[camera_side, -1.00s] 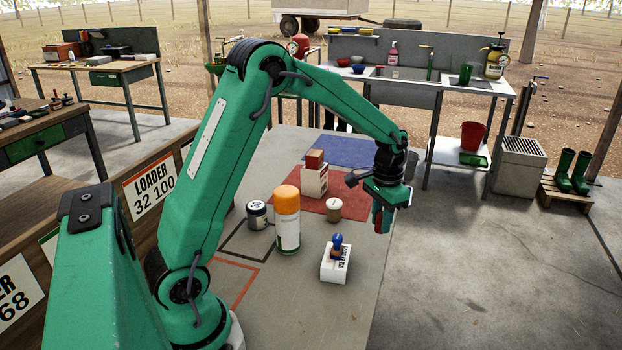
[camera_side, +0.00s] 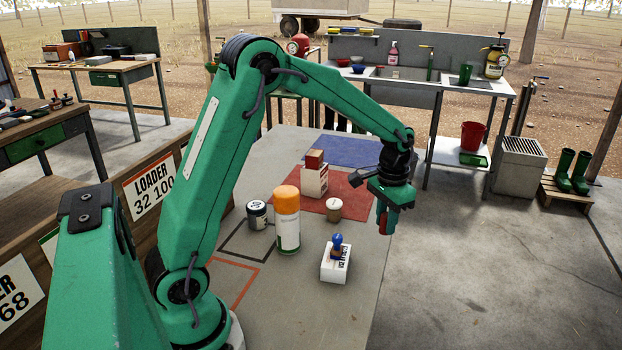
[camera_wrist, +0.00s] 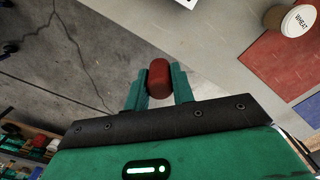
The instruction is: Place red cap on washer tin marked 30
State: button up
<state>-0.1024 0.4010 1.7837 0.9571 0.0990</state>
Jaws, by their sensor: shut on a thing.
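The red cap (camera_wrist: 159,78) is between the two green fingers of my gripper (camera_wrist: 158,88), which are shut on it. In the side view my gripper (camera_side: 385,222) points down near the right edge of the table, with a bit of red showing between the fingers. A small dark tin with a white label (camera_side: 257,214) stands at the left on the table. Its label looks like a number, too small to read surely. My gripper is well to the right of this tin and above the table.
A tall orange-topped can (camera_side: 286,222) stands between the tin and my gripper. A tan-lidded cup (camera_side: 334,210), marked WHEAT in the wrist view (camera_wrist: 300,20), a blue-handled stamp on a white block (camera_side: 336,262), and a box with a brown block (camera_side: 314,180) stand nearby.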

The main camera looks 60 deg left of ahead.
jog(key=s+a+r+n, duration=0.2)
jog(key=s+a+n, duration=0.15)
jog(key=a, duration=0.55)
jog(key=n, duration=1.5)
send_near(256, 205)
jog(key=shift+f+m, duration=0.25)
jog(key=shift+f, duration=0.9)
jog(key=shift+f, duration=0.1)
jog(key=shift+f, duration=1.75)
jog(key=shift+f, duration=0.15)
jog(key=o, duration=1)
jog(key=shift+c, duration=0.2)
